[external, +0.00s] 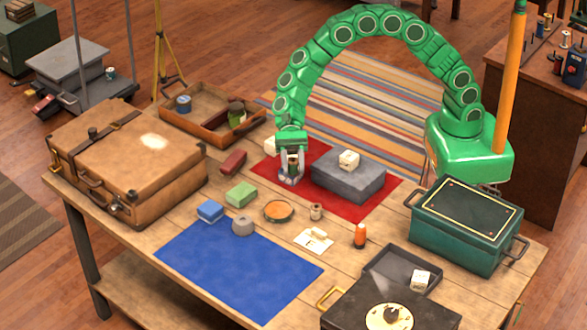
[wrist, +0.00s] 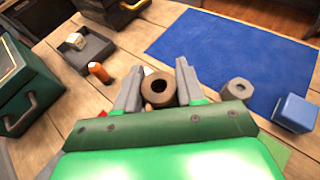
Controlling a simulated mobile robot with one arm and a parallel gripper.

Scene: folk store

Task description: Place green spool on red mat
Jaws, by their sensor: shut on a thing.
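In the wrist view the spool shows a brown end with a dark hole (wrist: 157,88), held between the two grey fingers of my gripper (wrist: 158,85). The red mat (external: 350,211) lies at the back of the table. In the external view my gripper is over the mat's left part, beside the grey block (external: 346,186) on the mat. Whether the spool touches the mat cannot be told.
A blue mat (external: 240,269) lies in front. A suitcase (external: 130,160) is left, a green box (external: 465,232) right.

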